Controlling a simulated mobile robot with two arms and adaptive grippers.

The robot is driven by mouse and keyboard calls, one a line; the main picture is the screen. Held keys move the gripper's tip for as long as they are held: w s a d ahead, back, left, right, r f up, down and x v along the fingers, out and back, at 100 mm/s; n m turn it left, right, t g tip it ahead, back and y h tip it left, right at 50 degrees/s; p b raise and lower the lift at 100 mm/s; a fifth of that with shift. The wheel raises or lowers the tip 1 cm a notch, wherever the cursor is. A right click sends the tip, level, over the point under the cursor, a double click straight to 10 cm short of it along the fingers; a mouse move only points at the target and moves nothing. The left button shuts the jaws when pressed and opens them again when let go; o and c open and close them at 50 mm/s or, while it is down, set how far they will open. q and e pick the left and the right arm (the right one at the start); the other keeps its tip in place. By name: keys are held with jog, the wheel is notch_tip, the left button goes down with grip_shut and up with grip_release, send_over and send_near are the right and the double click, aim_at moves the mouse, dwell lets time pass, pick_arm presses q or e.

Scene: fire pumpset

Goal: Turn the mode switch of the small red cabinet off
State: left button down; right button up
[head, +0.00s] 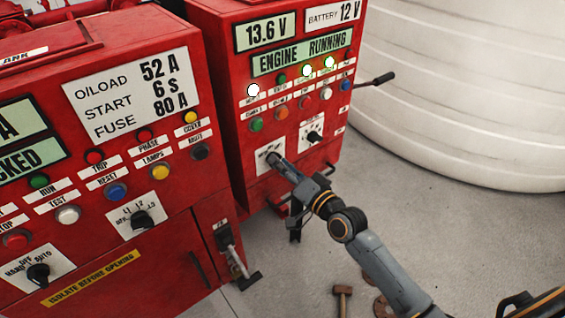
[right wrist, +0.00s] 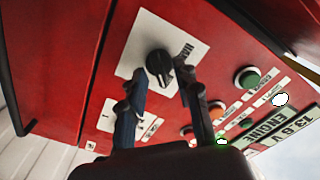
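The small red cabinet (head: 228,110) stands right of centre in the head view, with an "ENGINE RUNNING" panel. Its mode switch is a black knob (right wrist: 160,64) on a white plate, clear in the right wrist view. In the head view the plate (head: 263,152) is partly covered by my gripper. My right gripper (right wrist: 163,82) is open, with one finger on each side of the knob's near end; I cannot tell whether they touch it. In the head view my right gripper (head: 284,170) reaches the plate from the lower right. My left gripper is out of view.
A second black rotary switch (head: 315,136) sits right of the mode switch, below several buttons and lamps. A larger red cabinet (head: 100,230) stands at the left. A white tank (head: 460,90) is behind. A hammer (head: 342,295) lies on the floor.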

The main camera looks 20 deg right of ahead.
grip_shut()
jog(key=shift+n, duration=0.3)
jog(key=shift+a+n+p, duration=0.15)
jog(key=shift+n+p, duration=0.85)
jog(key=shift+n, duration=3)
grip_release()
